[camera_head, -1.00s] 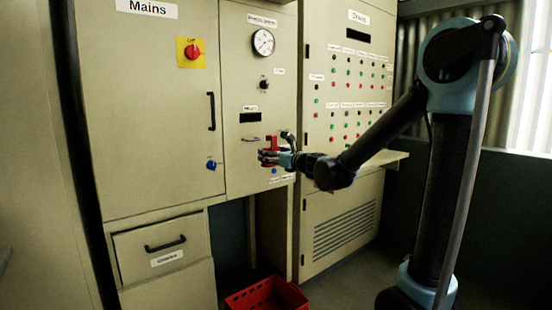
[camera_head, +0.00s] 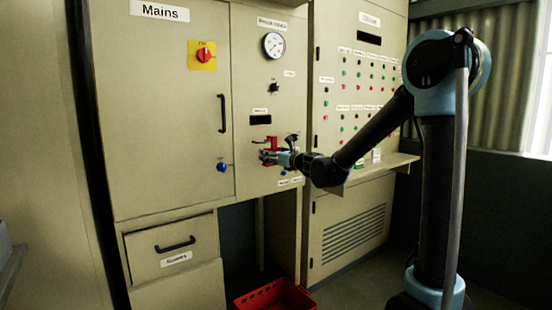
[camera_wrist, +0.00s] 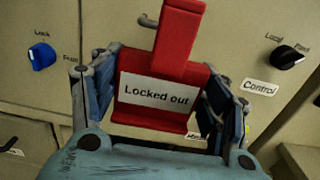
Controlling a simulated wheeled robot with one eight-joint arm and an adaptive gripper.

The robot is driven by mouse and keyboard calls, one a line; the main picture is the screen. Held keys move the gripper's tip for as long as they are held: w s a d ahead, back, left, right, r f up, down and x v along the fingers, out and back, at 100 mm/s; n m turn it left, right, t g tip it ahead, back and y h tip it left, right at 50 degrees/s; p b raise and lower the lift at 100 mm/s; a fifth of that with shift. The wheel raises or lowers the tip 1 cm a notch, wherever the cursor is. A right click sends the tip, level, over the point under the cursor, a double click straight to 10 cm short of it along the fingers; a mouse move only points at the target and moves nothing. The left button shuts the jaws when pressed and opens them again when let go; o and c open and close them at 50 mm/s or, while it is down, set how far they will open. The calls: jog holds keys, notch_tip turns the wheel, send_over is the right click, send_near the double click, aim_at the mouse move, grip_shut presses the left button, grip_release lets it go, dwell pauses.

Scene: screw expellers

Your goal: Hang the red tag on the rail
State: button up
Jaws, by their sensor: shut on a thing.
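The red tag (camera_wrist: 163,90) is in my gripper in the wrist view. It has a narrow upper strip and a wider body with a white "Locked out" label facing the camera. My gripper (camera_wrist: 150,100) is shut on the body, with a finger on each side. In the head view my gripper (camera_head: 270,156) holds the red tag (camera_head: 271,143) in front of the middle cabinet panel, below a black slot. A small bar, apparently the rail (camera_head: 259,141), shows just left of the tag. The tag hides the rest, so I cannot tell whether they touch.
A blue knob (camera_head: 221,167) is left of my gripper, below a black door handle (camera_head: 223,113). In the wrist view a black knob (camera_wrist: 284,56) is at the right. A shelf (camera_head: 385,164) juts out at right. A red crate (camera_head: 275,296) stands below.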

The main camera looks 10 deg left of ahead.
jog(key=w+a+f, duration=0.1)
jog(key=w+a, duration=0.3)
jog(key=shift+a+f, duration=0.25)
jog(key=shift+a, duration=0.05)
dwell(0.6)
jog(key=o, duration=1.1)
jog(key=shift+o, duration=0.2)
jog(key=shift+s, duration=0.1)
